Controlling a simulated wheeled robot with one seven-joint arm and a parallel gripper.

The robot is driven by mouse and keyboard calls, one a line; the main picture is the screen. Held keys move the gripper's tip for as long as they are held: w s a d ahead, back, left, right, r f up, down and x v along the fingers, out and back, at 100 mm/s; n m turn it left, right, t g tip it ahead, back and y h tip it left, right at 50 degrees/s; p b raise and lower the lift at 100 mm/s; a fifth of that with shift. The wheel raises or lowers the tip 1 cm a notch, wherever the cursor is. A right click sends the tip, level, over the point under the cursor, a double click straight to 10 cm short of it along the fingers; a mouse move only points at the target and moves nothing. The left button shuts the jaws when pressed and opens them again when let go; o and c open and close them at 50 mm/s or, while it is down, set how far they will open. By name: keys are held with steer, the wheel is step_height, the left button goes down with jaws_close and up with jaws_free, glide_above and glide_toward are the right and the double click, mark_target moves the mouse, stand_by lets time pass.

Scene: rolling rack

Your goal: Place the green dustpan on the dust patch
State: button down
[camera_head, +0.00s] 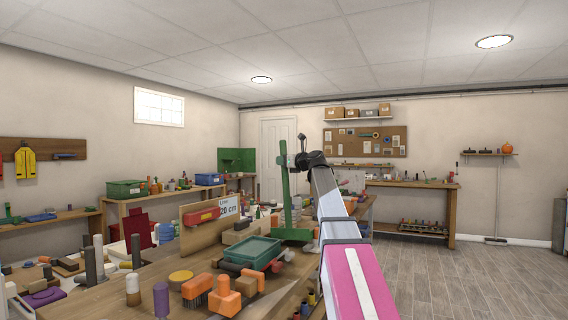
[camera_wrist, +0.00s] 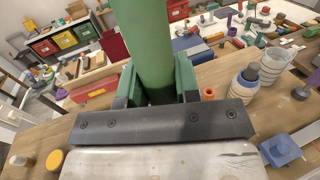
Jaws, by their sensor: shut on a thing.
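The green dustpan (camera_head: 285,190) is upright in the head view, with its long handle rising above the workbench and its wider part low near the bench top. My gripper (camera_head: 291,160) is at the upper part of the handle. In the wrist view, the green handle (camera_wrist: 145,40) stands between the fingers of my gripper (camera_wrist: 152,92), which is shut on it. The dustpan's lower end is hidden there by the gripper. I cannot make out the dust patch in either view. I cannot tell whether the dustpan touches the bench.
The workbench (camera_head: 190,262) is crowded. In the wrist view, ringed bottles (camera_wrist: 243,82) stand right of the handle. Open floor (camera_head: 480,280) lies to the right.

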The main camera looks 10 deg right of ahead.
steer(key=c, duration=1)
jaws_free()
steer(key=shift+d+f, duration=0.2)
steer(key=shift+f, duration=0.4)
steer(key=shift+o, duration=0.8)
steer(key=shift+s+r, duration=0.1)
steer(key=shift+r, duration=0.15)
steer(key=v, duration=1)
steer(key=shift+s+d, duration=0.2)
steer(key=shift+s, duration=0.05)
